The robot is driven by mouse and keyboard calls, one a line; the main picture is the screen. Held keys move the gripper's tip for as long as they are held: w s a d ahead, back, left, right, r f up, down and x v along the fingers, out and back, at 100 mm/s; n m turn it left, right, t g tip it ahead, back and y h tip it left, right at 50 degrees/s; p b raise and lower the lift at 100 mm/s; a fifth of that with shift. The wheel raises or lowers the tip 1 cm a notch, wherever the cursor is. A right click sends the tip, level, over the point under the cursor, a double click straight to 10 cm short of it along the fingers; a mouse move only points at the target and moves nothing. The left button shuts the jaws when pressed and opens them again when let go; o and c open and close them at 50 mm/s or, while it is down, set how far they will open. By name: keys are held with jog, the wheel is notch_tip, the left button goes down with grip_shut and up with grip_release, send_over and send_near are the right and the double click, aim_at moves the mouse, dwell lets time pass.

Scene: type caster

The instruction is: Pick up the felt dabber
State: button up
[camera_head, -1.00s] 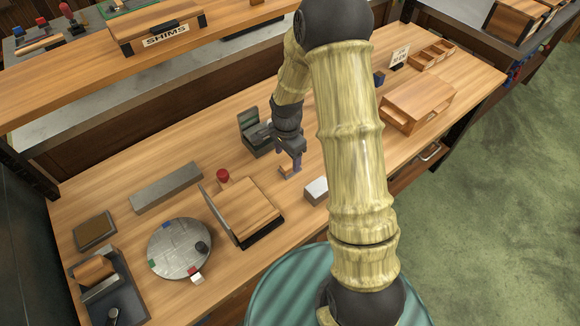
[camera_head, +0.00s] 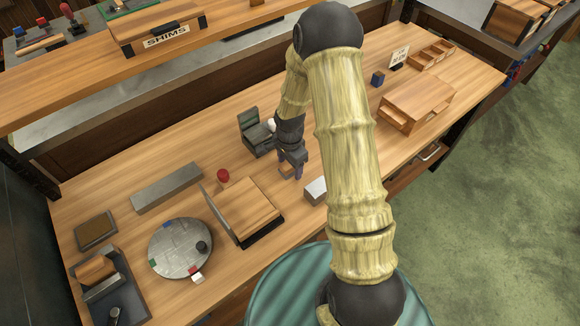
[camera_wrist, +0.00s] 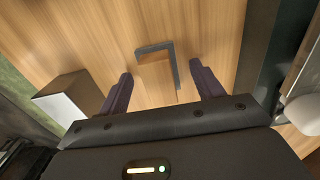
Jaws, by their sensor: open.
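My gripper (camera_head: 291,176) is open and points down over the middle of the bench. In the wrist view its two dark fingers (camera_wrist: 160,75) stand apart. A small tan wooden piece with a grey L-shaped edge (camera_wrist: 155,70) lies on the bench between and a little beyond the fingertips; it looks untouched. In the head view this piece (camera_head: 284,170) is mostly hidden by the gripper. It may be the felt dabber, but I cannot tell for sure.
A pale grey block (camera_head: 315,190) stands close on the right. A red knob (camera_head: 223,176), a slanted wooden board (camera_head: 245,208) and a round grey plate (camera_head: 180,248) are left.

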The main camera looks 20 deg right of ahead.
jog(key=shift+c, duration=0.3)
jog(key=c, duration=1)
notch_tip(320, 180, up, 10)
jog(key=shift+o, duration=1.1)
jog(key=shift+c, duration=0.7)
